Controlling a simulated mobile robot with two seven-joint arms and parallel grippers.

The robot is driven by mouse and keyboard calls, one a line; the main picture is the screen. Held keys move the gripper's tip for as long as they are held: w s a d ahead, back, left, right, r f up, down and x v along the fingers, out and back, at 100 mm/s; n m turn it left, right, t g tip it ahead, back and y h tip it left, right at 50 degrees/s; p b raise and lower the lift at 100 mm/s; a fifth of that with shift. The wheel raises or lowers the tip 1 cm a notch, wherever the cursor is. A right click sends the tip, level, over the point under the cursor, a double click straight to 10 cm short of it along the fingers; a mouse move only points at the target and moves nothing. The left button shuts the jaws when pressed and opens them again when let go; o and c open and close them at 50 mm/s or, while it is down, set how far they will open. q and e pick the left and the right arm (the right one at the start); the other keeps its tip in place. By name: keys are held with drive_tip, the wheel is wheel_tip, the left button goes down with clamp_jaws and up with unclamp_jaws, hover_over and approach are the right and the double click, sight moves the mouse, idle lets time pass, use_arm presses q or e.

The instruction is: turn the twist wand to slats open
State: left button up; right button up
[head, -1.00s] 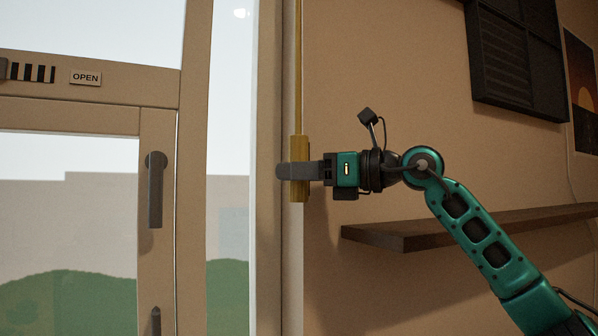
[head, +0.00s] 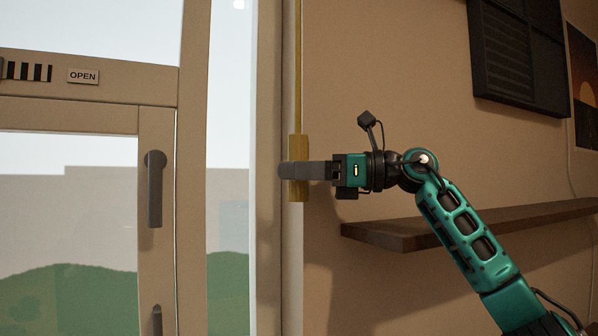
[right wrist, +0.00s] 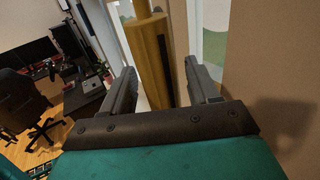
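The twist wand (head: 298,60) is a thin brass rod hanging upright beside the door frame. Its thicker brass handle (head: 298,148) is at the lower end. My right gripper (head: 290,170) comes in level from the right at the handle's middle, its dark finger crossing in front. In the right wrist view, the handle (right wrist: 150,55), with a dark stripe on one face, stands between the two fingers of my right gripper (right wrist: 160,78). A gap shows on the handle's right side, so the fingers look open around it. My left gripper is not in view.
A glazed door (head: 158,120) with dark handles and an OPEN plate (head: 83,76) with a striped mark stands left. A dark slatted panel (head: 520,55) hangs upper right. A desk chair (right wrist: 22,103) shows in the wrist view.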

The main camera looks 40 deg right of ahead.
drive_tip(key=shift+s+d+f, duration=0.1)
drive_tip(key=shift+s+d, duration=0.1)
drive_tip(key=shift+d, duration=0.05)
use_arm(q)
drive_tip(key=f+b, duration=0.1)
drive_tip(key=b, duration=0.1)
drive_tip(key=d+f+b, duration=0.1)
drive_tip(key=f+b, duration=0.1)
drive_tip(key=b, duration=0.1)
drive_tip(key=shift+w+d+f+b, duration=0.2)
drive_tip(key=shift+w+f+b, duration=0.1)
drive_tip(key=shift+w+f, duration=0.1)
use_arm(e)
drive_tip(key=v, duration=1.2)
drive_tip(key=shift+s, duration=0.2)
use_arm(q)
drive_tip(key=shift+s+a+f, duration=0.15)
